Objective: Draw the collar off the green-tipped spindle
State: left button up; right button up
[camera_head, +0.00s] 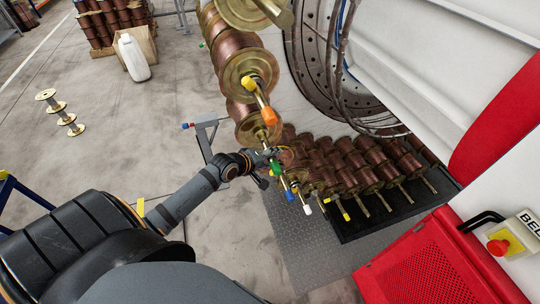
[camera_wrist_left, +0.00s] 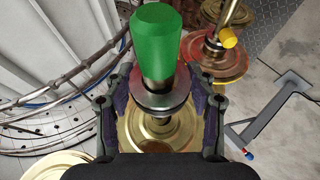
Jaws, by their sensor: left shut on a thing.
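The green-tipped spindle (camera_wrist_left: 157,42) points toward the camera in the left wrist view, its green cap at the top. A grey metal collar (camera_wrist_left: 163,98) sits around the spindle below the cap. My left gripper (camera_wrist_left: 160,106) has one finger on each side of the collar and is shut on it. A brass spool flange (camera_wrist_left: 150,135) lies behind the collar. In the head view my left gripper (camera_head: 270,154) is at the lower spools, with the green tip (camera_head: 277,168) just below it. The collar is too small to make out there. My right gripper is not in view.
An orange-tipped spindle (camera_head: 268,115) and a yellow-tipped one (camera_head: 248,83) stick out above. Blue, white and yellow tips are close below my left gripper. A dark rack (camera_head: 385,217) of copper spools and a red cabinet (camera_head: 430,265) stand to the right. Floor at left is mostly open.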

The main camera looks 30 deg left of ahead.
pick_arm(q)
jog(key=s+d, duration=0.5)
jog(key=d, duration=0.1)
jog(key=shift+s+d+r, duration=0.15)
jog(key=shift+s+d, duration=0.05)
jog(key=shift+d, duration=0.05)
dwell(0.5)
jog(key=shift+s+d, duration=1.25)
jog(key=shift+d, duration=0.2)
